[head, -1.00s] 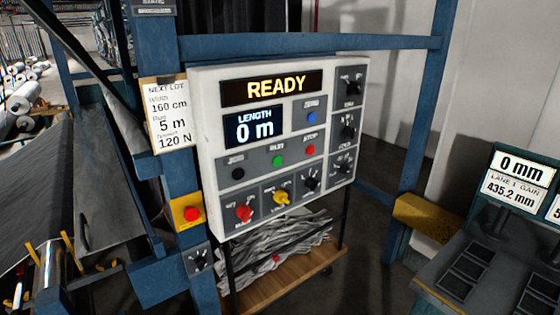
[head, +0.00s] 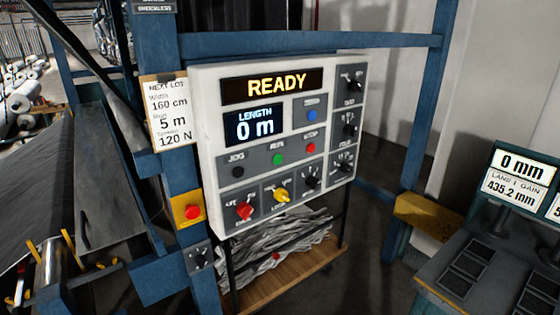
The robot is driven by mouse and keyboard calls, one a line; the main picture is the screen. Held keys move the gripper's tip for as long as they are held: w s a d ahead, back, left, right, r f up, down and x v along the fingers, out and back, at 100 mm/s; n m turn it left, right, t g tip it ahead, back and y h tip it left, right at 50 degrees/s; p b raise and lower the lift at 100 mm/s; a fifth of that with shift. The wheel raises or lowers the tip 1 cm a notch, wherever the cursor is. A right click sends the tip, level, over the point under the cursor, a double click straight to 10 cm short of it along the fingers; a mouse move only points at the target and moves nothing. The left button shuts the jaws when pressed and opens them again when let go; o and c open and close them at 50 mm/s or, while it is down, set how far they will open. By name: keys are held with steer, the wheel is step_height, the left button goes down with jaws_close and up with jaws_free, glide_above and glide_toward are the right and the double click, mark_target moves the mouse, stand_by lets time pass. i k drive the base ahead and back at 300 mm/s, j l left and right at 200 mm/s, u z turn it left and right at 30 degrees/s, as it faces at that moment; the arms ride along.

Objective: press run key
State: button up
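The green run key (head: 278,159) sits on the white control panel (head: 210,130), under the label RUN. The black jog key (head: 238,172) is to its left and the red stop key (head: 310,147) to its right. A blue key (head: 312,115) is above, beside the length display (head: 254,127), which reads 0 m. The top display (head: 272,86) reads READY. My gripper is not in view.
Red and yellow knobs and several black ones surround the keys. A red button on a yellow box (head: 188,210) is at the panel's left. A blue frame (head: 425,110) surrounds the panel. A dark console (head: 480,262) stands at right. A shelf with scrap (head: 280,250) is below.

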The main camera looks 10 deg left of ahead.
mark_target(278, 159)
steer(key=j+z, duration=0.8)
steer(key=j, duration=0.25)
steer(key=k+j+z, duration=0.15)
steer(key=j+z, duration=0.25)
steer(key=j, duration=0.1)
